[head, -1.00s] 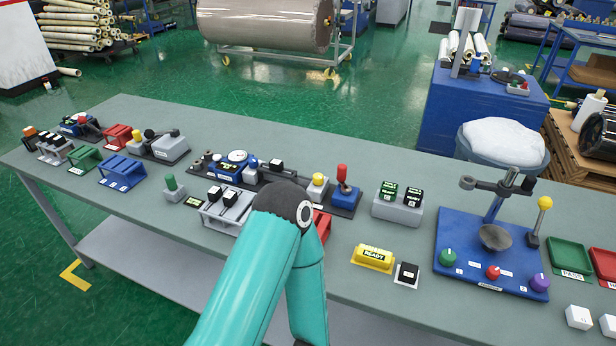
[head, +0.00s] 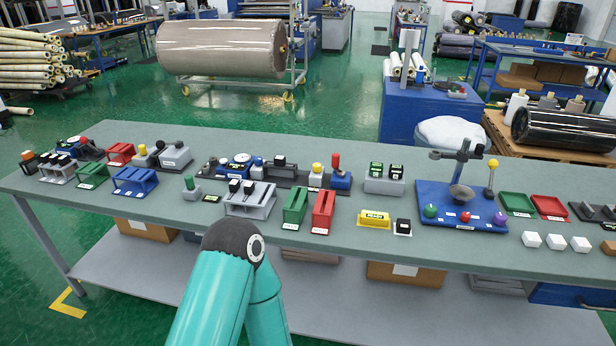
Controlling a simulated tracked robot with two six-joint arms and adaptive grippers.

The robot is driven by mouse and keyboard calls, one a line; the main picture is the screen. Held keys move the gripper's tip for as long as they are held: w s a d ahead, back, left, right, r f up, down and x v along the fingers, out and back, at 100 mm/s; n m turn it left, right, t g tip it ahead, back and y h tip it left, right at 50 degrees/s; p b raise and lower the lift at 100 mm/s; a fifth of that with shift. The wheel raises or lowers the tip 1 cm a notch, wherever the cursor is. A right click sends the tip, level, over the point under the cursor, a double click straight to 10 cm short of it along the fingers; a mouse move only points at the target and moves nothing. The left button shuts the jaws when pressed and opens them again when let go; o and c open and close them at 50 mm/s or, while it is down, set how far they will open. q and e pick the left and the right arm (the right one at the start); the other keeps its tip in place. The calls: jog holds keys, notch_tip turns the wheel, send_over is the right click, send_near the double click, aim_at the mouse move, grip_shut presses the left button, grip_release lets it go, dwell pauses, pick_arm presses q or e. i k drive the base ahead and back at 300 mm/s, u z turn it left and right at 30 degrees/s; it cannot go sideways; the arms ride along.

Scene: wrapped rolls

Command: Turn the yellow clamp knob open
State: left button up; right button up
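Several yellow-topped parts stand on the bench, and I cannot tell which is the clamp knob. A yellow knob (head: 143,150) sits on a grey block at the left. Another yellow knob (head: 317,168) sits on a grey block at mid-bench, beside a red-topped lever (head: 336,161). A yellow ball-topped lever (head: 493,164) stands upright on the blue fixture base (head: 440,213) at the right. One teal arm of mine rises from the bottom edge, left of centre, and bends in front of the bench. Neither gripper shows.
The grey bench (head: 330,262) runs across the view. A grey double holder (head: 249,205), green slotted holder (head: 295,206) and red slotted holder (head: 324,211) stand near its front edge. A yellow label block (head: 374,220) and green tray (head: 518,205) are farther right.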

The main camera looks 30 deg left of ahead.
aim_at(317, 167)
jog(key=u, duration=0.3)
jog(key=k, duration=0.2)
jog(key=u, duration=1.25)
jog(key=i, duration=0.95)
jog(key=u, duration=0.15)
